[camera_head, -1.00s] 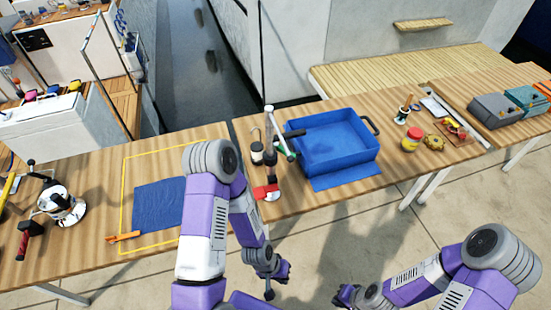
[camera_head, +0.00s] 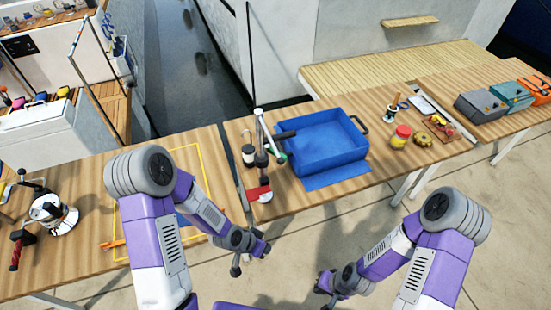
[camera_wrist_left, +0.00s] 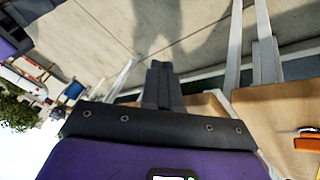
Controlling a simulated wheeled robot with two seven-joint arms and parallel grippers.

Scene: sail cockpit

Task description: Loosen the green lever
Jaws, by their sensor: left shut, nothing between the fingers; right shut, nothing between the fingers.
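A small green part (camera_head: 282,157), which may be the green lever, shows at the end of a pale bar on an upright metal fixture (camera_head: 260,150) beside the blue tray. It is too small to tell how the lever is set. My left gripper (camera_head: 264,246) is shut and empty, in front of the table edge, below and apart from the fixture. Its closed fingers (camera_wrist_left: 162,82) show over the floor in the left wrist view. My right gripper (camera_head: 324,290) is shut and empty over the floor, farther from the table.
A blue tray (camera_head: 345,163) stands right of the fixture, with a red piece (camera_head: 259,193) at the fixture's foot. A winch-like metal device (camera_head: 50,213) stands at the left. Floor in front is clear.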

